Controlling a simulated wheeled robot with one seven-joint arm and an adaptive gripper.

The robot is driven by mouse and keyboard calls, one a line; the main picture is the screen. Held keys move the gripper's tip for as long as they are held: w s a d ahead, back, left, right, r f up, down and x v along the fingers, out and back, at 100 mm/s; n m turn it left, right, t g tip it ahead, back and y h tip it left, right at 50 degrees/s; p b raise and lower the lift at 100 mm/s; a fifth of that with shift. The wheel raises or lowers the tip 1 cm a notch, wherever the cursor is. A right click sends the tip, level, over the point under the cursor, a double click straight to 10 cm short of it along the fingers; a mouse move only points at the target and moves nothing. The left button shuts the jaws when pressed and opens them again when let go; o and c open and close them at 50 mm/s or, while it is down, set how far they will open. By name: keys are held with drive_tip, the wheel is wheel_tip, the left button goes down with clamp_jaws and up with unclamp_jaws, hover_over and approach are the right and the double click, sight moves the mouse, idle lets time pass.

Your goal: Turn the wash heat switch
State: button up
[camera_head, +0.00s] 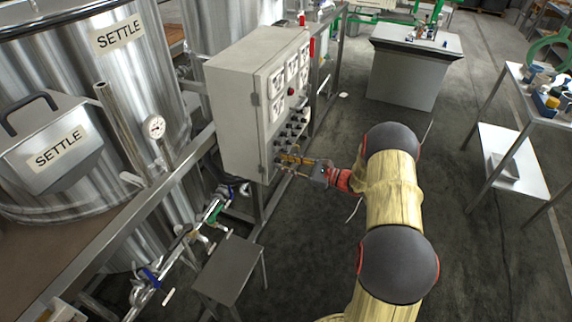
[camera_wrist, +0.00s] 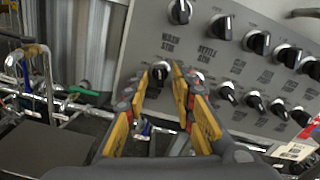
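A grey control box (camera_head: 235,105) stands at the centre of the head view, with rows of black knobs on its front panel, which also fills much of the wrist view (camera_wrist: 140,45). One knob (camera_wrist: 160,71) sits between the tips of my gripper's fingers in the wrist view. Its own label is hidden or too small to read, so I cannot tell surely that it is the wash heat switch. My gripper (camera_wrist: 163,74) has its yellow fingers spread on either side of this knob. In the head view my gripper (camera_head: 282,160) is at the panel's lower part.
Other knobs (camera_wrist: 222,27) lie close, above and right of my fingers. Steel settle tanks (camera_head: 140,70) stand to the left. Pipes with valves (camera_head: 210,215) and a small grey stand (camera_head: 227,268) are below the box. Open floor lies to the right.

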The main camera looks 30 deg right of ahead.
drive_tip(key=c, duration=0.3)
clamp_jaws()
idle(0.3)
